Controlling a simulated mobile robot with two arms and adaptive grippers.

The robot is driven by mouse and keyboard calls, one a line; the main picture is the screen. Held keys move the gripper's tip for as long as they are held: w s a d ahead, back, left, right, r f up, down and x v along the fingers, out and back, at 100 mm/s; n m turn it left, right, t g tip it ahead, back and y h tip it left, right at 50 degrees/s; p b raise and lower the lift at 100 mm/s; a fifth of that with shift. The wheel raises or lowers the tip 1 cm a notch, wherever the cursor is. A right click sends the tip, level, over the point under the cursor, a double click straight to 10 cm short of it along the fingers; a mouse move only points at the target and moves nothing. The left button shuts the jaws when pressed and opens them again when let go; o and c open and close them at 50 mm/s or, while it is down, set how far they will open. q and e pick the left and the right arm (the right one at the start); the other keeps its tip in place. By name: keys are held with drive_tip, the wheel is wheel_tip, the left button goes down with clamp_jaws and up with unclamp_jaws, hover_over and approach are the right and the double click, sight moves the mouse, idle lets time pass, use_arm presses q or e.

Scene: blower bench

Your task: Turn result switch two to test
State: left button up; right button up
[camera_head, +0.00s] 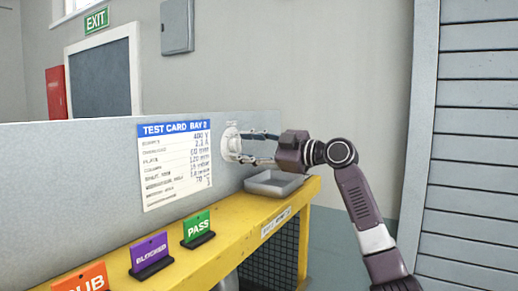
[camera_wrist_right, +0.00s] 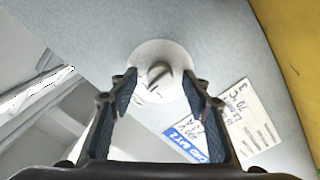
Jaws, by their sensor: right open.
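The switch (camera_head: 231,143) is a pale round plate with a knob, mounted on the grey panel to the right of the test card. In the right wrist view the round plate (camera_wrist_right: 144,58) carries a grey knob (camera_wrist_right: 159,74) with a dark slot or ridge across it. My right gripper (camera_head: 245,146) is open in front of the switch. In the right wrist view its two fingers (camera_wrist_right: 160,90) stand on either side of the knob, with a gap to it on both sides. Whether they touch the plate I cannot tell. The switch's labels are too small to read. My left gripper is not in view.
The test card (camera_head: 175,163) hangs on the grey panel (camera_head: 60,165). A grey tray (camera_head: 274,190) sits on the yellow bench (camera_head: 235,225) below the switch. Green PASS (camera_head: 196,226), purple BLOCKED (camera_head: 149,252) and orange (camera_head: 82,282) signs stand along the bench.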

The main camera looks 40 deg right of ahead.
drive_tip(key=v, duration=1.1)
drive_tip(key=shift+s, duration=0.15)
